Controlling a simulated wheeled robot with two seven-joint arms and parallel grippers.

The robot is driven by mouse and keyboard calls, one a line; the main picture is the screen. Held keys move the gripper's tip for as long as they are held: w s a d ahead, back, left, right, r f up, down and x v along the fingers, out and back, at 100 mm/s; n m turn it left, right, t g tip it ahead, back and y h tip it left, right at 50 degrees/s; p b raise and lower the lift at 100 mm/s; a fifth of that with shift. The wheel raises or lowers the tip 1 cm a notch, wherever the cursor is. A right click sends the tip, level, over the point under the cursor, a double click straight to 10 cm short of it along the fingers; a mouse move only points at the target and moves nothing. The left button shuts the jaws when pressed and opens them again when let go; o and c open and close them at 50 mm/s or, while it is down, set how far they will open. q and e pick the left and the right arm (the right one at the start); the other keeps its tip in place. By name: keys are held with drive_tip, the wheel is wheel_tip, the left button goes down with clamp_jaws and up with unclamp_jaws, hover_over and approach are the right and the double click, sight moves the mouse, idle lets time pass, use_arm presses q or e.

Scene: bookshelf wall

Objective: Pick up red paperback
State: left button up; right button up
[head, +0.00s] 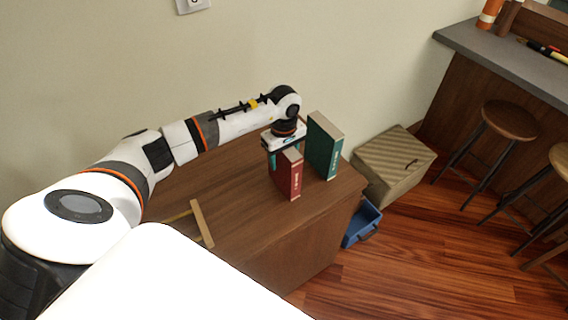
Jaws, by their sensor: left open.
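The red paperback (289,175) stands upright on the brown wooden cabinet top (240,205), near its right end. A green book (325,148) stands upright just to its right, with a narrow gap between them. My left gripper (283,157) points down over the top of the red paperback from behind. Its jaws are open, and one teal finger shows at the book's left side. The other finger is mostly hidden by the book. I cannot tell whether the fingers touch the book. My right gripper is not in view.
A wooden T-shaped piece (202,223) lies on the cabinet top at the left front. A blue bin (362,224) and a beige box (394,166) stand on the floor to the right. Stools (510,119) and a grey-topped counter (500,55) are at far right.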

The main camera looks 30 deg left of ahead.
use_arm(q)
clamp_jaws()
drive_tip(key=shift+r, duration=0.1)
drive_tip(key=shift+w, duration=0.1)
